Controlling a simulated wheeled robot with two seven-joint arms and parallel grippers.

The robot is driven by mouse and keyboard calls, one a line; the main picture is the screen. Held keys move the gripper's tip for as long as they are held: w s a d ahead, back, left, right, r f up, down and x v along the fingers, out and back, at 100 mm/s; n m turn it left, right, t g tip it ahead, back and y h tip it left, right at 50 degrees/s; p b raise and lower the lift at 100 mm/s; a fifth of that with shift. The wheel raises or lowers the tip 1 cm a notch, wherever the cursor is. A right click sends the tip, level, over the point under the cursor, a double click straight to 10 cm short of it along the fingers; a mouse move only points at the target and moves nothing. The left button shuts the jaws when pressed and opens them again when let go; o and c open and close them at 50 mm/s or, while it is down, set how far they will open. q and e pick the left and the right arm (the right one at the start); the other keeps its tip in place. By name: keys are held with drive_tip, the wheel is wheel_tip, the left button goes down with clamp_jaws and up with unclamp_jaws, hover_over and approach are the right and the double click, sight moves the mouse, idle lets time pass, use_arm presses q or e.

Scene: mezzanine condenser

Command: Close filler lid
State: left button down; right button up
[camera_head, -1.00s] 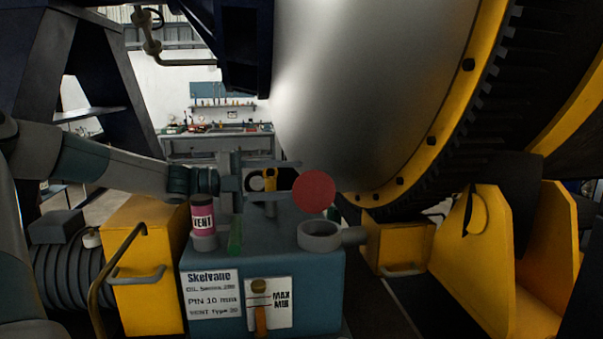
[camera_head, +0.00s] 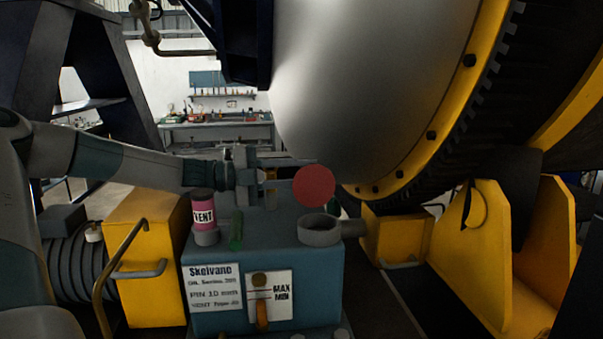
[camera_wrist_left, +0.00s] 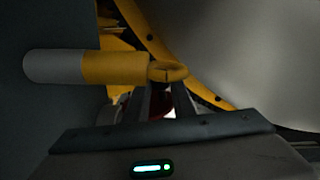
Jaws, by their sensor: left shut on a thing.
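The filler lid (camera_head: 314,186) is a red disc standing upright, face towards me, above the filler neck (camera_head: 320,232). The neck is a grey open ring on top of the teal tank (camera_head: 215,262). My left gripper (camera_head: 297,173) comes in from the left at the height of the lid and is shut on it; the lid hides part of the fingertips. In the left wrist view, the fingers (camera_wrist_left: 168,104) reach forward with a bit of dark red between them. The exact contact is hidden. My right gripper is not in view.
A pink-labelled vent canister (camera_head: 203,218) and a green upright piece (camera_head: 236,231) stand left of the neck. The large drum (camera_head: 370,90) rises close behind the lid. Yellow blocks (camera_head: 145,255) flank the tank. A yellow ringed handle (camera_wrist_left: 115,68) crosses the left wrist view.

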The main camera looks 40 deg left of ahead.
use_arm(q)
drive_tip(key=shift+s+d+r+m, duration=0.25)
drive_tip(key=shift+s+d+m, duration=0.1)
drive_tip(key=shift+m, duration=0.35)
drive_tip(key=shift+s+d+r+m, duration=0.25)
drive_tip(key=shift+d+m, duration=0.1)
drive_tip(key=shift+m, duration=0.35)
drive_tip(key=c, duration=1.5)
unclamp_jaws()
drive_tip(key=shift+c, duration=0.2)
drive_tip(key=b+v, duration=0.5)
drive_tip(key=v, duration=0.7)
drive_tip(key=shift+b, duration=0.35)
drive_tip(key=shift+c, duration=0.5)
